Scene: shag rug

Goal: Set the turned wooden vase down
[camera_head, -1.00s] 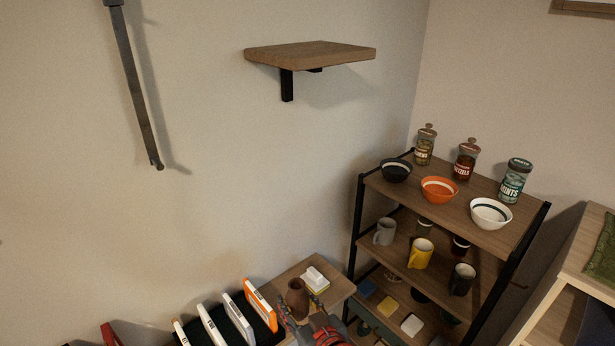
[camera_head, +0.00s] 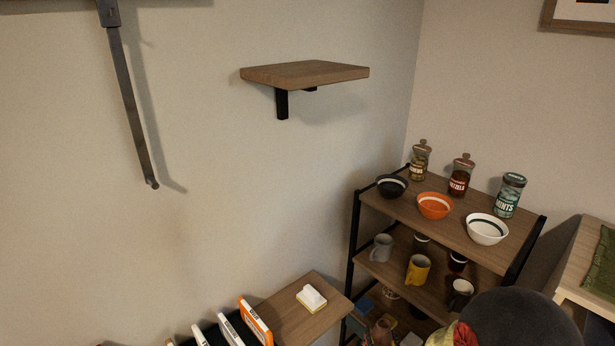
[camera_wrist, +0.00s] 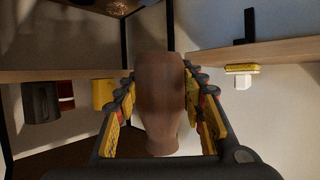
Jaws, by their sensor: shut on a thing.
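The turned wooden vase (camera_wrist: 160,105) is brown and fills the middle of the wrist view. My gripper (camera_wrist: 159,80) is shut on it, with a padded finger on each side.
The wooden side table (camera_head: 290,325) has a white-and-yellow block (camera_head: 311,298) and bare wood around it. Upright cases (camera_head: 255,320) stand left of it. The rack (camera_head: 450,228) holds bowls, jars and mugs. An empty wall shelf (camera_head: 305,73) is above.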

